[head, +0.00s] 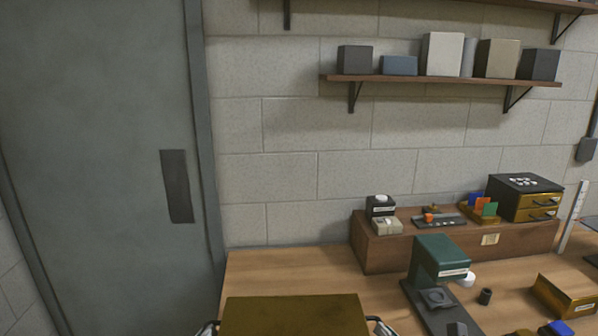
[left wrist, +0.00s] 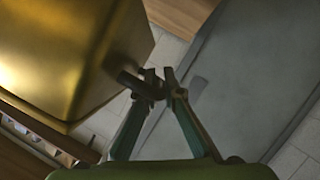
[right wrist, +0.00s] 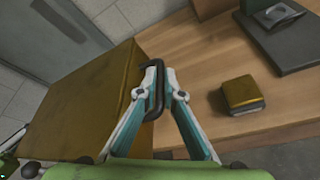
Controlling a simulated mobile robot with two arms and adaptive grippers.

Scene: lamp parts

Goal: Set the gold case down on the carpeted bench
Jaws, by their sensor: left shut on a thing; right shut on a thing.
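The gold case (head: 295,314) is at the bottom of the head view, in front of the wooden bench; its lower part is cut off. My left gripper (head: 208,328) and my right gripper (head: 381,326) are at its two sides. In the left wrist view, my left gripper (left wrist: 154,82) is shut on a dark handle on the side of the case (left wrist: 75,50). In the right wrist view, my right gripper (right wrist: 156,82) is shut on the opposite dark handle, beside the case (right wrist: 95,100). I cannot make out a carpeted surface in these views.
The wooden bench (head: 270,272) is clear at its left end. A green-headed device (head: 440,257), a gold box (head: 566,295) and a wooden riser (head: 385,252) with small parts stand to the right. A grey door (head: 95,150) is at left. A shelf (head: 440,80) hangs above.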

